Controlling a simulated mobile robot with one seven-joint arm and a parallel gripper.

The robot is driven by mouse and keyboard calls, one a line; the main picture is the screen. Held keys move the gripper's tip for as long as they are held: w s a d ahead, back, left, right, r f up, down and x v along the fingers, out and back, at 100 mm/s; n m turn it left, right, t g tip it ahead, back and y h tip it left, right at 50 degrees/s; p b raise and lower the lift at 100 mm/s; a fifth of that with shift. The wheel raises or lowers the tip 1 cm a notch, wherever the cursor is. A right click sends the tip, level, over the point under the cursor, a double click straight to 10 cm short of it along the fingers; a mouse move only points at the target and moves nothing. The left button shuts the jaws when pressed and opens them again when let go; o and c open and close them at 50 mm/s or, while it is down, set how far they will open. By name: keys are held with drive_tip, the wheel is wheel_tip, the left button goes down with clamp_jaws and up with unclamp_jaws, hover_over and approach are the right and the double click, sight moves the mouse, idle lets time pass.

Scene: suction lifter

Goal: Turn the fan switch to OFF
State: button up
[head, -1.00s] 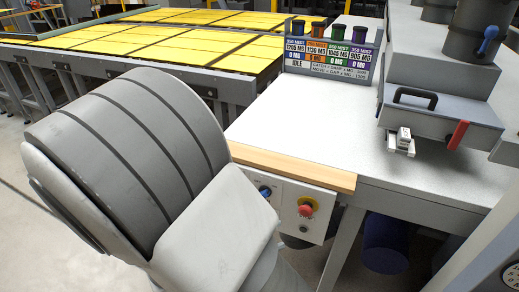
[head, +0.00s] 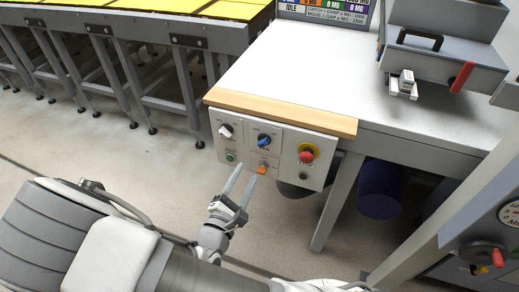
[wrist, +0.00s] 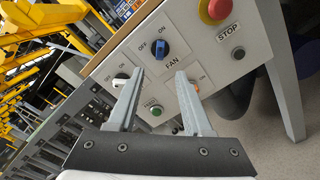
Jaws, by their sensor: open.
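The fan switch (head: 264,140) is a blue rotary knob in the upper middle of the white control panel (head: 283,163). It also shows in the wrist view (wrist: 161,48), with OFF at its left, ON at its upper right and FAN beneath. I cannot tell surely which mark it points to. My gripper (head: 245,172) is open and empty, below and in front of the panel. In the wrist view my gripper (wrist: 160,72) has its two fingers spread apart, with the blue knob beyond and above the gap. No contact with the knob shows.
A white knob (head: 226,131) and green button (head: 230,157) sit left on the panel. An orange switch (head: 263,168) is below the fan switch. A red stop button (head: 306,155) is at the right. A wooden table edge (head: 280,112) runs above; open floor lies in front.

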sight(261, 146)
drive_tip(key=x, duration=1)
drive_tip(key=shift+w+d+b, duration=0.15)
drive_tip(key=shift+w+b, duration=0.15)
drive_tip(key=shift+w, duration=0.1)
clamp_jaws()
